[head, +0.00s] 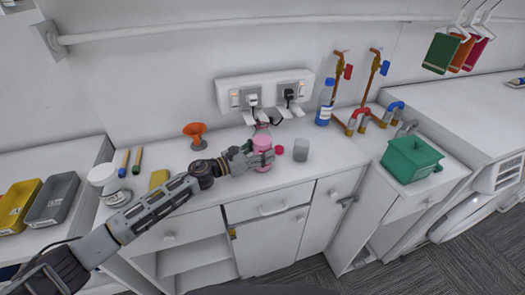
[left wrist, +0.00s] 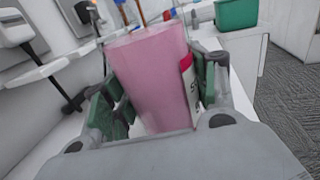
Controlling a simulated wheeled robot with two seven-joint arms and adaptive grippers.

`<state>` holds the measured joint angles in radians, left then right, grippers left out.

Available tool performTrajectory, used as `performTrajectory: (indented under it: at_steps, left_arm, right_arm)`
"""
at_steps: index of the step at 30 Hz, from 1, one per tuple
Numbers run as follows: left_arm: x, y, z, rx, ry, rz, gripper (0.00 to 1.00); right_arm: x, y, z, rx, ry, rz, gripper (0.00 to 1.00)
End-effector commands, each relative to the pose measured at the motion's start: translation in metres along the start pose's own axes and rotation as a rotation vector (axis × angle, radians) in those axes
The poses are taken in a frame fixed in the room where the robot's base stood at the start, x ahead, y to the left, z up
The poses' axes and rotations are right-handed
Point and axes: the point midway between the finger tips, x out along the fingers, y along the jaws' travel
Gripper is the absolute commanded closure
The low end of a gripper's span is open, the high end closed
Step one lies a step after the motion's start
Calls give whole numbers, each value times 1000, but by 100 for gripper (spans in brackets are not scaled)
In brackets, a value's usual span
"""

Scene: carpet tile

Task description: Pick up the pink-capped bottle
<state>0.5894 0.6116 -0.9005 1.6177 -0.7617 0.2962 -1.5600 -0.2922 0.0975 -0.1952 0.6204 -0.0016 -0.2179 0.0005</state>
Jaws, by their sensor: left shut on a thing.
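In the left wrist view the pink bottle (left wrist: 152,75) fills the space between the two green-padded fingers (left wrist: 160,98). A red and white label shows on its right side. The left gripper is shut on it. Its base is partly hidden, and I cannot tell whether it touches the counter. My right gripper is not in view.
A blue-capped bottle (head: 325,103) is farther back. An orange funnel (head: 195,134) and yellow block (head: 159,179) are to the left. A green box (head: 410,160) is at right.

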Motion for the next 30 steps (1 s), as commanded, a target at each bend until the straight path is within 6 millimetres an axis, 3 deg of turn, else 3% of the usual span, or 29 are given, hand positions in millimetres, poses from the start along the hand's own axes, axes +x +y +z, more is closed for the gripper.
performTrajectory:
  at_steps: [8, 24, 30]
  left_arm:
    - [0, 1, 21, 6, -3, 0, 83]
    - [0, 0, 83, 6, -4, -1, 83]
    - [0, 1, 96, 4, -3, 1, 83]
  right_arm:
    - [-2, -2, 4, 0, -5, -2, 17]
    - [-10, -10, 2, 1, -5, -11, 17]
    - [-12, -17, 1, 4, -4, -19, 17]
